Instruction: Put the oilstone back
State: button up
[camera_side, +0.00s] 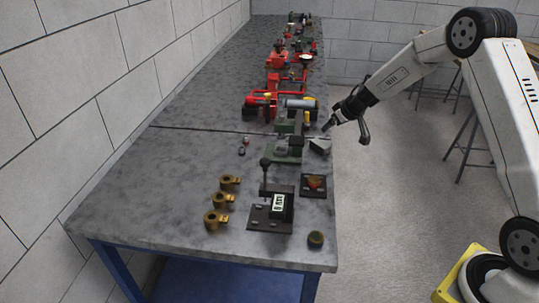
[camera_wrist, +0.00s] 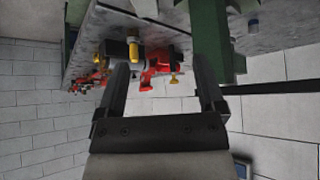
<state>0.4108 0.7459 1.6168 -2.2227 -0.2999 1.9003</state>
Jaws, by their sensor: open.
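A pale grey block (camera_side: 320,146), probably the oilstone, lies at the right edge of the workbench in the side view. It looks tilted or wedge-shaped, and I cannot tell exactly what it rests on. My gripper (camera_side: 331,125) is just above and beyond this block, near the bench edge, and a gap shows between them. In the wrist view my gripper (camera_wrist: 163,75) has its two fingers apart with nothing held between them. I cannot make out the oilstone in the wrist view.
A green vice-like fixture (camera_side: 289,148) stands beside the block; a green part (camera_wrist: 209,35) looms by the right finger. Red pump parts (camera_side: 264,105) stand farther back. Brass fittings (camera_side: 216,220), a black device (camera_side: 281,207) and a small dark tray (camera_side: 313,186) are in front. The bench's left side is mostly clear.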

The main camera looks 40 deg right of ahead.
jog(key=s+a+r+h, duration=0.2)
jog(key=s+a+r, duration=0.35)
jog(key=a, duration=0.25)
jog(key=s+a+f+g, duration=0.1)
jog(key=s+a, duration=0.3)
jog(key=s, duration=0.3)
jog(key=s+a+f+g+y, duration=0.1)
jog(key=s+a, duration=0.3)
jog(key=s, duration=0.4)
jog(key=s+a+g+y, duration=0.1)
jog(key=s+a+g, duration=0.1)
jog(key=s+a, duration=0.2)
jog(key=s, duration=0.3)
jog(key=shift+s+f+g, duration=0.25)
jog(key=shift+f+g, duration=0.05)
jog(key=shift+f, duration=0.1)
